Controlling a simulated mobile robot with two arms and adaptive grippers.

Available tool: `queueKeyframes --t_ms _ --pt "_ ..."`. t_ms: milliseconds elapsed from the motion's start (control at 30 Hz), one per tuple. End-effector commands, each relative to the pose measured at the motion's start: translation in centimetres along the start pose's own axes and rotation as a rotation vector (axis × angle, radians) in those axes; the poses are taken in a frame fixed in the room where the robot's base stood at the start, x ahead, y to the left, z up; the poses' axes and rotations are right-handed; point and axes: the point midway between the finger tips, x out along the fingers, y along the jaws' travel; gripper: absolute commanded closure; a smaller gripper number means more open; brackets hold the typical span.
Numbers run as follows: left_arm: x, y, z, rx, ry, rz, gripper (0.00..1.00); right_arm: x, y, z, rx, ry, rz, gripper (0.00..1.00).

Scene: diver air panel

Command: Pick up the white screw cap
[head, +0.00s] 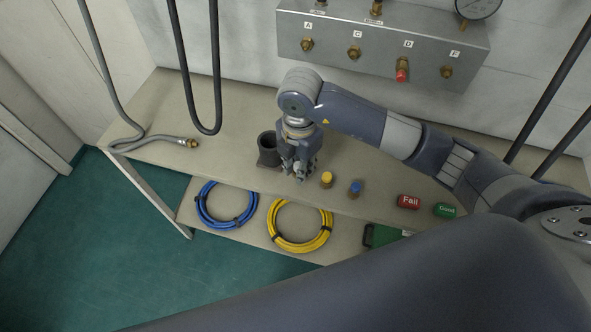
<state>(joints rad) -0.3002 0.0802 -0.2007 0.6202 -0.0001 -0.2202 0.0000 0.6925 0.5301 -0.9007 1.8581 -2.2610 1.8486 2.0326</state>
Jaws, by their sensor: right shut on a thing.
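My right gripper (300,171) points down over the shelf, just left of the yellow cap. It is shut on a small pale thing at its fingertips, which I take to be the white screw cap (300,177); the fingers hide most of it. I cannot tell whether it touches the shelf. My left gripper is not in view.
A dark cup-like holder (268,150) stands close left of the gripper. A grey hose with a brass end (188,142) lies further left. Red "Fail" (409,202) and green "Good" (445,210) blocks are right. The metal panel (385,40) hangs behind; blue and yellow hose coils lie below.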

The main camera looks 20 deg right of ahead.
Motion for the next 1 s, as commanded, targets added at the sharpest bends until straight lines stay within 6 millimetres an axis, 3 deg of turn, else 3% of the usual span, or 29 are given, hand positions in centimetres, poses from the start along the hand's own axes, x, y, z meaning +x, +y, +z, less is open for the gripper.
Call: queueKeyframes --t_ms 400,600,800,1000 --pt "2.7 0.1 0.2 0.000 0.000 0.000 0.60 -0.4 -8.8 -1.7 -0.002 0.000 -0.002 1.00" --pt "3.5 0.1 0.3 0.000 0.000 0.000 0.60 -0.9 -12.2 -2.3 -0.001 -0.001 -0.003 1.00" --pt "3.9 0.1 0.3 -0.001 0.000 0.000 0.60 -1.2 -14.0 -2.7 0.000 0.000 -0.002 1.00" --pt "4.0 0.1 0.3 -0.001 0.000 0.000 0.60 -1.4 -14.5 -2.9 0.000 0.001 -0.002 1.00"
